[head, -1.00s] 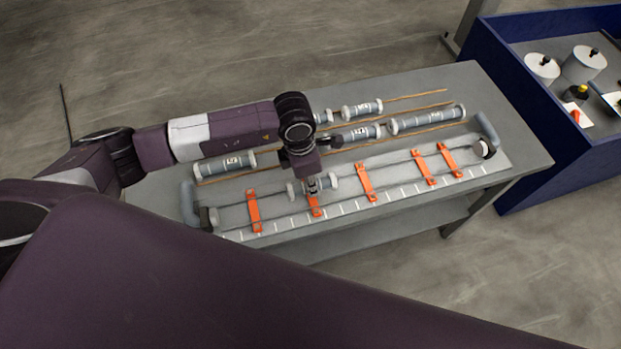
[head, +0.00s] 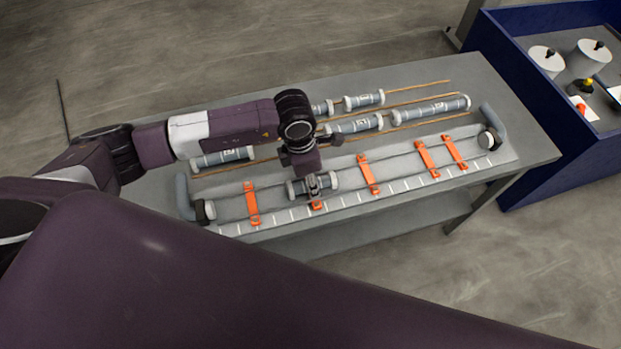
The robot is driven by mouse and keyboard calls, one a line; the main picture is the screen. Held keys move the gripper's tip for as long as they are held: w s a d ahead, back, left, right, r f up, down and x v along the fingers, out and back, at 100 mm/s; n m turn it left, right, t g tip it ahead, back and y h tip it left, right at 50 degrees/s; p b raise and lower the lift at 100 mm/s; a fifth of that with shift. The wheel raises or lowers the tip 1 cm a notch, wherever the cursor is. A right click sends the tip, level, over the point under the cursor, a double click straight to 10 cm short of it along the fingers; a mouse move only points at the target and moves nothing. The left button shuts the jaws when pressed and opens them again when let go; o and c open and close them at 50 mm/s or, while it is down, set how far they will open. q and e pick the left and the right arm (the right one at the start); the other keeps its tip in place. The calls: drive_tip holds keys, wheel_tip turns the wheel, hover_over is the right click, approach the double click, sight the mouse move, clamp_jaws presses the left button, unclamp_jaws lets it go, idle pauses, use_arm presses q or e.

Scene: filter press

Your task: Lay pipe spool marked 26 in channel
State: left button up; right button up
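A grey pipe spool with pale end flanges (head: 327,181) is at the channel (head: 350,190), left of its middle, lengthwise with it, above or in its trough; I cannot tell if it rests on the bottom. My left gripper (head: 314,190) comes down from above with its fingers around the spool's middle and seems shut on it. The gripper hides the spool's mark, so I cannot read a number. The channel has an elbow at each end and several orange straps (head: 369,174) across it. My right gripper is not in view.
Several other spools lie behind the channel on the grey table (head: 455,80), such as a long one (head: 430,110) and one at the left (head: 222,157), among thin wooden strips (head: 428,122). Their marks are too small to read. A blue-walled bin (head: 540,130) stands at the right.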

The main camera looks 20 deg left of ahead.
use_arm(q)
wheel_tip(320, 180, up, 12)
drive_tip(key=a, duration=0.1)
drive_tip(key=shift+s+a, duration=0.15)
drive_tip(key=shift+s, duration=0.25)
drive_tip(key=shift+f, duration=0.1)
idle(0.7)
